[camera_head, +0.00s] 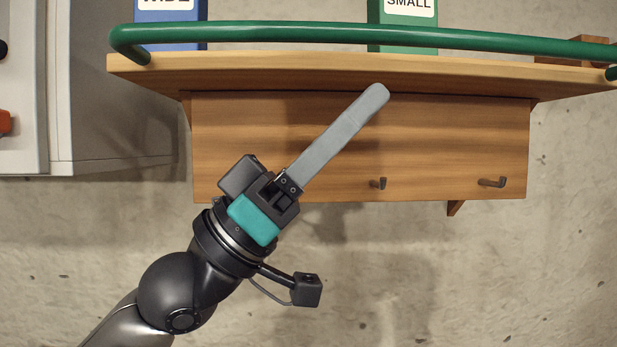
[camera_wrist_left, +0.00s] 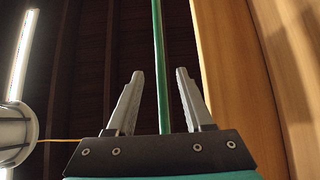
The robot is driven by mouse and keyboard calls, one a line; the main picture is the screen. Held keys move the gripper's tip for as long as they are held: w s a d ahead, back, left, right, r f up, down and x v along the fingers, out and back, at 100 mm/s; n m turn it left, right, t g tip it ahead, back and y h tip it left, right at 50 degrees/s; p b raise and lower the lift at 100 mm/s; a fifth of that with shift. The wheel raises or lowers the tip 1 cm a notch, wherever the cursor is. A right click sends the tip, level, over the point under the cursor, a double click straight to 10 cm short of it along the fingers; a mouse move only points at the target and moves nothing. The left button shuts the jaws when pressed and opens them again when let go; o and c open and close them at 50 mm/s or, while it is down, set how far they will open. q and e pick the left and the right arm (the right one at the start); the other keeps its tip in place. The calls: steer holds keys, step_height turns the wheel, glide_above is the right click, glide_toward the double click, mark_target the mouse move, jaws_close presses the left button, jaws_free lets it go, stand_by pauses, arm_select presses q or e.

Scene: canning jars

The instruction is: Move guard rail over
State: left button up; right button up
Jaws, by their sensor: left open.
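The green guard rail (camera_head: 330,33) runs along the front of a wooden shelf (camera_head: 330,75) in the head view, with its left end bent down to the board. My left gripper (camera_head: 378,92) points up and right, its fingertips showing just under the shelf's edge and below the rail. In the left wrist view my left gripper (camera_wrist_left: 159,73) is open, with its two grey fingers apart. The guard rail (camera_wrist_left: 158,40) shows there as a thin green line between the fingers in the picture. I see no contact with it. My right gripper is not in view.
A blue WIDE box (camera_head: 170,40) and a green SMALL box (camera_head: 403,45) stand behind the rail. Below the shelf is a wooden back panel (camera_head: 440,130) with pegs (camera_head: 492,182). A grey cabinet (camera_head: 110,100) stands at left. The lower right shows bare wall.

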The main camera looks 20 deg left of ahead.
arm_select(q)
steer(key=shift+b+v, duration=0.85)
steer(key=shift+v, duration=1.75)
